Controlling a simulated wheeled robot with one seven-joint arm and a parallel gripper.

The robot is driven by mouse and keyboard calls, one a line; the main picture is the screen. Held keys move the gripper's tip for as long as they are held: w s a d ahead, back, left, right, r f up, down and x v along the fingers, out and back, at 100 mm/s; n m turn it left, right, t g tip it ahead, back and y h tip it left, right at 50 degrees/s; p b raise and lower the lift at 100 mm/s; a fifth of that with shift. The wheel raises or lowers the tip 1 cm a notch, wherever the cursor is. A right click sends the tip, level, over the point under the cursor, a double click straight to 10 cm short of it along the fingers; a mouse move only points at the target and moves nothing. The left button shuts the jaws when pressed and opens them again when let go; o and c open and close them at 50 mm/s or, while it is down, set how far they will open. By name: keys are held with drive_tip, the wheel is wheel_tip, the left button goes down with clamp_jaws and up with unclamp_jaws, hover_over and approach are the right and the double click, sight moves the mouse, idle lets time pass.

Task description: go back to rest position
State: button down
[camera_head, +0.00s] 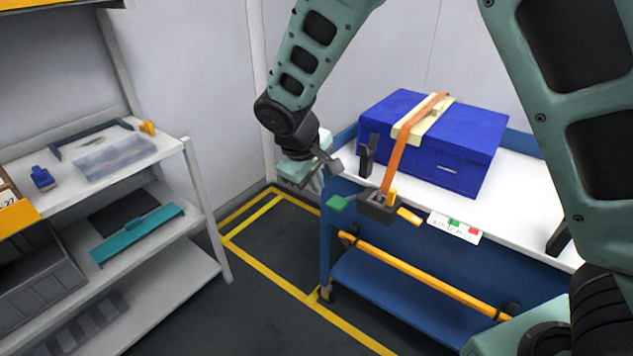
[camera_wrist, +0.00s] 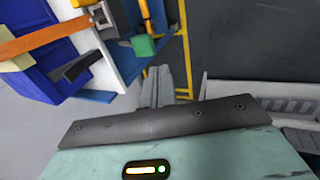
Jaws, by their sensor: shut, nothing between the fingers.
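My gripper (camera_head: 314,184) hangs beside the left end of a blue cart in the head view, pointing down. In the wrist view my gripper (camera_wrist: 160,82) shows its two grey fingers together, with nothing between them. It is apart from the blue box (camera_head: 463,157) on the cart. An orange strap (camera_head: 398,150) runs over the box and a cream pad (camera_head: 412,127), down to a dark buckle (camera_head: 378,206) with green and orange ends at the cart's front edge. The box also shows in the wrist view (camera_wrist: 28,88).
The cart (camera_head: 520,212) has a white top, a yellow bar (camera_head: 425,276) and a labelled front. A white shelf (camera_head: 205,215) at left holds a clear tray (camera_head: 115,157), a teal part (camera_head: 137,233) and grey bins. Dark floor with yellow lines (camera_head: 265,268) lies clear between them.

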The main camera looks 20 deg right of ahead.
idle(0.3)
drive_tip(key=s+a+r+g+y+p, duration=0.1)
drive_tip(key=s+r, duration=0.5)
drive_tip(key=s, duration=0.8)
drive_tip(key=s+a+r+g+y+p, duration=0.1)
drive_tip(key=s+r+y+p, duration=0.2)
drive_tip(key=s, duration=1.1)
wheel_tip(320, 180, up, 3)
drive_tip(key=shift+s+a+r+p, duration=0.15)
drive_tip(key=shift+s+p, duration=0.2)
drive_tip(key=shift+p, duration=0.6)
